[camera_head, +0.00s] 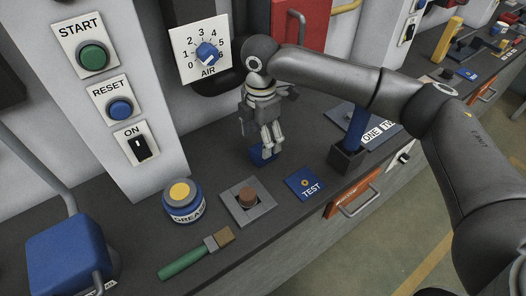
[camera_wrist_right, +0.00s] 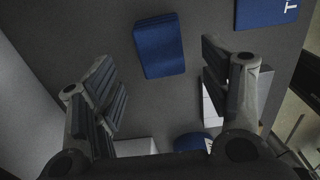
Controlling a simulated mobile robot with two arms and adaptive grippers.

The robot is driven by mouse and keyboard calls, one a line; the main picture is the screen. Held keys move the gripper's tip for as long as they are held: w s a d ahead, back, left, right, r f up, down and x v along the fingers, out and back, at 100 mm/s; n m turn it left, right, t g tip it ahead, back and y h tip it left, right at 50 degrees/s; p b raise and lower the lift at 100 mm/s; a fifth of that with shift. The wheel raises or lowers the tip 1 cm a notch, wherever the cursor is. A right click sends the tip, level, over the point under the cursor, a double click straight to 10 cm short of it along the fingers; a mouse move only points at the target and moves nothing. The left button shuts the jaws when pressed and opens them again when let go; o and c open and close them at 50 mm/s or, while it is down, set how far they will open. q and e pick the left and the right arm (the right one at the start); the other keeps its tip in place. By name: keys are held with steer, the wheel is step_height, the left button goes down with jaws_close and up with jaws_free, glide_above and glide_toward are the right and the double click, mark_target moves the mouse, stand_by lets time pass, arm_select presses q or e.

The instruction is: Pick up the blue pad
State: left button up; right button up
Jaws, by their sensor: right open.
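A small blue pad (camera_head: 262,155) lies on the dark worktop, directly below my right gripper (camera_head: 269,143) in the head view. The gripper points down and partly covers the pad's far side. In the right wrist view the blue pad (camera_wrist_right: 160,47) shows as a dark blue block, ahead of the open fingers of my right gripper (camera_wrist_right: 163,85). Nothing is between the fingers, and I see no contact with the pad. My left gripper is not in view.
A blue TEST plate (camera_head: 304,184) lies to the pad's right and nearer. A blue lever (camera_head: 357,128) on a dark base stands right. A square plate with a brown button (camera_head: 247,198), a grease jar (camera_head: 183,201) and a green-handled brush (camera_head: 190,258) are nearer. A column with buttons stands left.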

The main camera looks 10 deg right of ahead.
mark_target(255, 152)
steer(key=f, duration=0.5)
steer(key=shift+d+p, duration=0.25)
steer(key=shift+p, duration=0.15)
steer(key=shift+c, duration=0.4)
steer(key=c, duration=1)
